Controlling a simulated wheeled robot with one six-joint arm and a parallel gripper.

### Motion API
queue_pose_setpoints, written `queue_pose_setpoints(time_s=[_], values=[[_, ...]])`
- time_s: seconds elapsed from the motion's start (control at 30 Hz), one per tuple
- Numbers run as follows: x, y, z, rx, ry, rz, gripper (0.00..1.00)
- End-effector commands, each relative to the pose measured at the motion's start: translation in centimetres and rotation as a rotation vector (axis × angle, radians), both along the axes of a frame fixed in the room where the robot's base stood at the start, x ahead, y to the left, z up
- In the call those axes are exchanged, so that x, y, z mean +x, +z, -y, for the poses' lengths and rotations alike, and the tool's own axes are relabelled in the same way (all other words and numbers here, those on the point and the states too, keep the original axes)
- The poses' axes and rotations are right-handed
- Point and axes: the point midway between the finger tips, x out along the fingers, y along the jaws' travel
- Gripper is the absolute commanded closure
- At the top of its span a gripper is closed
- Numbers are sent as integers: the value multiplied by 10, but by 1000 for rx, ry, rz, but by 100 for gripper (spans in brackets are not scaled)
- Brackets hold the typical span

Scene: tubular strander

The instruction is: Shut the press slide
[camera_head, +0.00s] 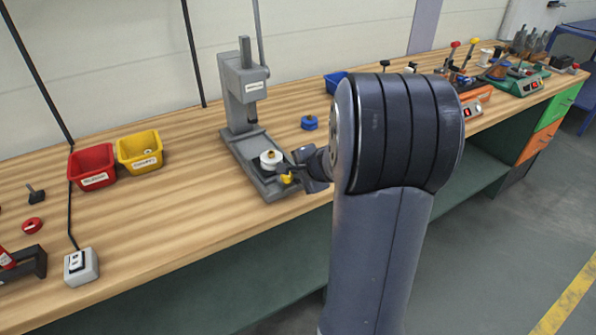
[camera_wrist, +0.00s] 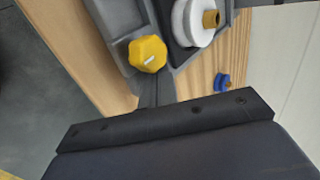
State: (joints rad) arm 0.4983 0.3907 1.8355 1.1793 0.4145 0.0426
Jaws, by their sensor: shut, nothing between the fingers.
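The grey press (camera_head: 243,95) stands upright on the wooden bench. Its slide (camera_head: 262,180) extends forward from under the ram, toward the bench's front edge. A white round part (camera_head: 270,157) with a brass centre sits on the slide, in front of the ram; it also shows in the wrist view (camera_wrist: 181,25). A yellow knob (camera_head: 287,179) is at the slide's front end and shows in the wrist view (camera_wrist: 147,54). My gripper (camera_head: 285,169) is shut and empty, close beside the knob. In the wrist view its narrow fingers (camera_wrist: 156,88) point toward the knob; I cannot tell whether they touch.
A blue part (camera_head: 309,122) lies right of the press. A red bin (camera_head: 92,167) and a yellow bin (camera_head: 140,151) stand to the left. A switch box (camera_head: 81,267) is near the front edge. Bench between the yellow bin and press is clear.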

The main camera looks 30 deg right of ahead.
Motion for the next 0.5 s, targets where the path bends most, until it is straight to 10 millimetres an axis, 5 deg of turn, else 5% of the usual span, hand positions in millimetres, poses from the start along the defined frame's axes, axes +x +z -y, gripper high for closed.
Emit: queue_pose_setpoints(time_s=[0.33,0.5], values=[[3,0,0,0,1,0,100],[31,1,-1,0,3,-2,100]])
